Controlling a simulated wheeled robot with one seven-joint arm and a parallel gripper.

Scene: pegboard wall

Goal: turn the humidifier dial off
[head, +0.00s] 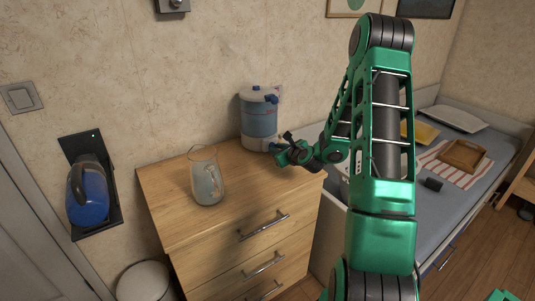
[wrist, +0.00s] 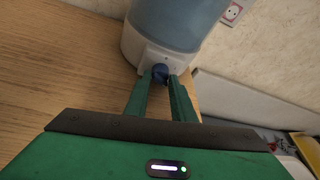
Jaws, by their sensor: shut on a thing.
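The humidifier (head: 258,120) stands at the back of the wooden dresser top, with a white base and lid and a blue tank. Its white base (wrist: 165,48) and part of the tank (wrist: 185,22) fill the top of the wrist view. The blue dial (wrist: 160,72) is on the front of the base. My gripper (wrist: 165,82) has its green fingers on either side of the dial and is shut on it. In the head view my gripper (head: 279,154) reaches the base from the right. Which way the dial points is hidden between the fingers.
A glass pitcher (head: 207,178) stands on the dresser (head: 170,190), left of my gripper. A bed (head: 440,190) with a tray and cushions lies to the right.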

